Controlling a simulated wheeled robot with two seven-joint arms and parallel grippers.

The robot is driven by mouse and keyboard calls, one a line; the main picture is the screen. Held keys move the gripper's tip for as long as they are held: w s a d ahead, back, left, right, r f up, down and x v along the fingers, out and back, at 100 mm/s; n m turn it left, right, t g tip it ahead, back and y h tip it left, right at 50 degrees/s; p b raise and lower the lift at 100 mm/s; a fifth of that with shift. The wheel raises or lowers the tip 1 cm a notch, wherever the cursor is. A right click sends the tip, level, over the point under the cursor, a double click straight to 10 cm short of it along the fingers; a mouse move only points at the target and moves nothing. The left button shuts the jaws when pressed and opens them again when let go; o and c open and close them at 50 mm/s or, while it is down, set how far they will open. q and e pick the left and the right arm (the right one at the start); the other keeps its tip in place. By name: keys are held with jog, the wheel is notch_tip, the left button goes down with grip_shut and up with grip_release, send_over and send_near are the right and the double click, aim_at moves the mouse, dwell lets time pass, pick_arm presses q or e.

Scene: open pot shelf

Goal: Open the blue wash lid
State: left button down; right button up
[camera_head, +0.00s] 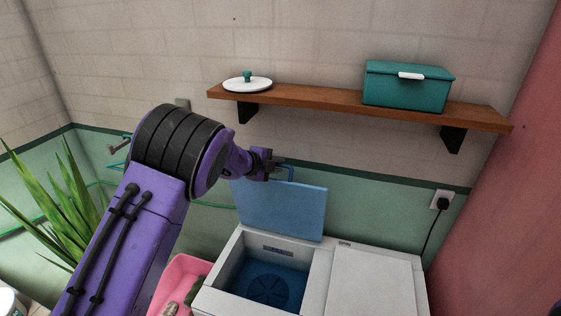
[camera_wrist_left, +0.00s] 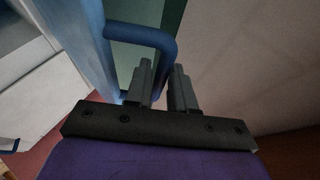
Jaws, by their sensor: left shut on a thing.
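The blue wash lid (camera_head: 284,207) stands raised, roughly upright, at the back of the washing machine's left compartment. The open tub (camera_head: 268,280) below it is dark blue inside. My left gripper (camera_head: 270,165) is at the lid's top edge, shut on the lid's blue handle (camera_head: 291,172). In the left wrist view, the two dark fingers (camera_wrist_left: 163,85) are close together at the bent handle (camera_wrist_left: 157,33), with the lid's blue panel (camera_wrist_left: 78,40) to their left. The exact contact between fingers and handle is partly hidden. My right gripper is out of view.
The machine's right cover (camera_head: 372,284) is shut. A pink basin (camera_head: 180,272) stands left of the machine, and a plant (camera_head: 62,200) is at far left. A wooden shelf (camera_head: 310,96) above holds a white lid (camera_head: 247,85) and a teal box (camera_head: 405,88).

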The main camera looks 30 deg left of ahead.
pick_arm(q)
jog(key=shift+w+f, duration=0.15)
jog(key=shift+f, duration=0.1)
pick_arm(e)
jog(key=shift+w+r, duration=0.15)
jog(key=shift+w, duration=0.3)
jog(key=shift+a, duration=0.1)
pick_arm(q)
jog(key=c, duration=1.4)
grip_release()
jog(key=shift+w, duration=0.1)
jog(key=shift+r, duration=0.1)
jog(key=shift+a, duration=0.1)
